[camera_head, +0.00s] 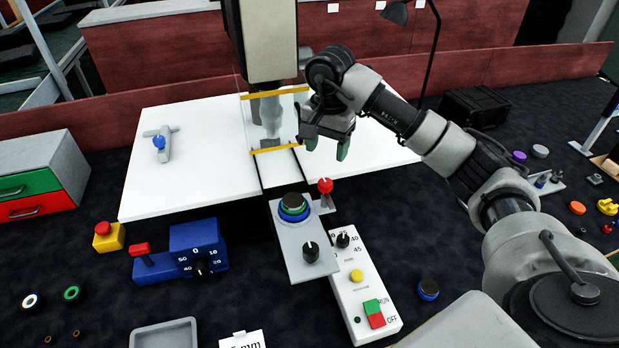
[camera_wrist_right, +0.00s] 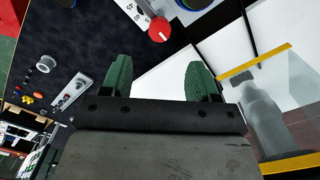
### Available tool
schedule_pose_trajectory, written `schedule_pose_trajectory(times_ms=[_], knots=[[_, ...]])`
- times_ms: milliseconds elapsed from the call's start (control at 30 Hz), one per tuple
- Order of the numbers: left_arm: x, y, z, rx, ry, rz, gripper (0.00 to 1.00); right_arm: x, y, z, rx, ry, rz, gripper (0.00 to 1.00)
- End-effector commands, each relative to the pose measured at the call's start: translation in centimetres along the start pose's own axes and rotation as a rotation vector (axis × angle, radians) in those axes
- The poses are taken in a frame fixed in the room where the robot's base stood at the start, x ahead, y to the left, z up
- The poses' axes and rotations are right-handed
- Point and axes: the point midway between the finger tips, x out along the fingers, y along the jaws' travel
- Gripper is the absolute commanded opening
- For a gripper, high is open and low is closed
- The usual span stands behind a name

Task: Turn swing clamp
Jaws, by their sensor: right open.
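My right gripper (camera_head: 327,144) is open and empty, with its green fingertips apart above the white table. In the right wrist view its fingers (camera_wrist_right: 158,76) show with a red knob (camera_wrist_right: 158,29) beyond them, not touching it. In the head view this red knob (camera_head: 325,185) stands on a short post beside a grey plate (camera_head: 290,262), just below the gripper in the picture. I cannot tell for sure which part is the swing clamp; the red-knobbed post is nearest my gripper. My left gripper is not in view.
A machine head (camera_head: 268,40) overhangs the white table (camera_head: 185,180), with yellow bars (camera_head: 275,151) below it. A control box (camera_head: 365,295) and a blue dial unit (camera_head: 198,245) stand in front. A T-shaped handle piece (camera_head: 160,143) lies on the left. The right tabletop is mostly clear.

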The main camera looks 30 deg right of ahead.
Motion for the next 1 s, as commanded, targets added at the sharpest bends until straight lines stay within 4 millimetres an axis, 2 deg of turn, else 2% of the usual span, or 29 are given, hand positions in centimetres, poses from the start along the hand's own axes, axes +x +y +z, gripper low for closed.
schedule_pose_trajectory(times_ms=[33, 133, 300, 500, 667, 900, 1000], knots=[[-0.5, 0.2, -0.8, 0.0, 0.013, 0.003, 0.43, 0.8, 0.1, 0.1, -0.001, -0.002, 0.005, 0.6], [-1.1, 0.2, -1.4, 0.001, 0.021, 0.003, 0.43, 2.6, 0.1, 0.1, -0.002, -0.003, 0.005, 0.6], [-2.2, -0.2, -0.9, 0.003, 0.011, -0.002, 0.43, 5.8, 0.1, 0.1, -0.002, -0.003, 0.005, 0.6], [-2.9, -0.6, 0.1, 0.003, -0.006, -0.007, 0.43, 8.5, 0.1, 0.1, -0.003, -0.002, 0.002, 0.6], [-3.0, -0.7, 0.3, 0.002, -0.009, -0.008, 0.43, 9.4, 0.1, 0.1, -0.004, 0.001, 0.001, 0.6], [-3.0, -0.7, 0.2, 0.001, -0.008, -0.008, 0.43, 9.5, 0.0, 0.1, -0.004, 0.001, 0.0, 0.6], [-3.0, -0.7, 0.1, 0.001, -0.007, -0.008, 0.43, 9.5, 0.0, 0.1, -0.004, 0.001, 0.0, 0.47]])
